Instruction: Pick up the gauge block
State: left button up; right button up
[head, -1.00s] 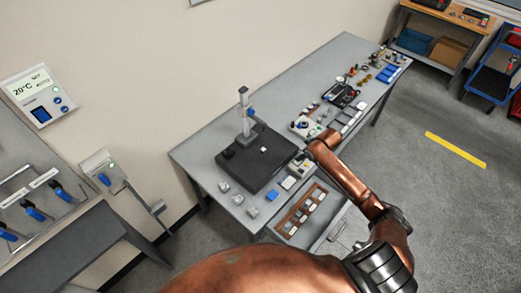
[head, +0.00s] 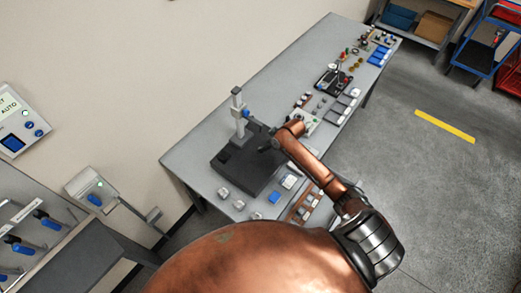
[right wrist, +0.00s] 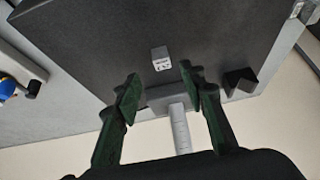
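In the right wrist view a small light-grey block with dark markings (right wrist: 161,58), which looks like the gauge block, rests on the black plate (right wrist: 95,50). It lies just beyond the fingertips, roughly in line with the gap between them. My right gripper (right wrist: 160,78) is open and empty, its two green-padded fingers apart. In the head view the right gripper (head: 266,144) is over the black plate (head: 236,174) on the grey bench, and the block is hidden behind my arm there. My left gripper is not in view.
A measuring stand with an upright post (head: 238,108) rises from the plate close to the right gripper. Grey blocks (head: 223,193) and a blue one (head: 274,197) sit along the bench's front edge. Several tools crowd the bench's far end. A dark V-shaped piece (right wrist: 239,82) is near the right finger.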

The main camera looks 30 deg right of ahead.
jog(key=x, duration=0.2)
jog(key=p+x, duration=0.1)
jog(key=x, duration=0.1)
jog(key=shift+s+a, duration=0.1)
jog(key=shift+a, duration=0.1)
jog(key=shift+f, duration=0.55)
jog(key=c, duration=0.7)
jog(key=shift+c, duration=1.3)
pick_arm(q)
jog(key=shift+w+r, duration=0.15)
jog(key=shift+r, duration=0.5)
pick_arm(e)
grip_shut()
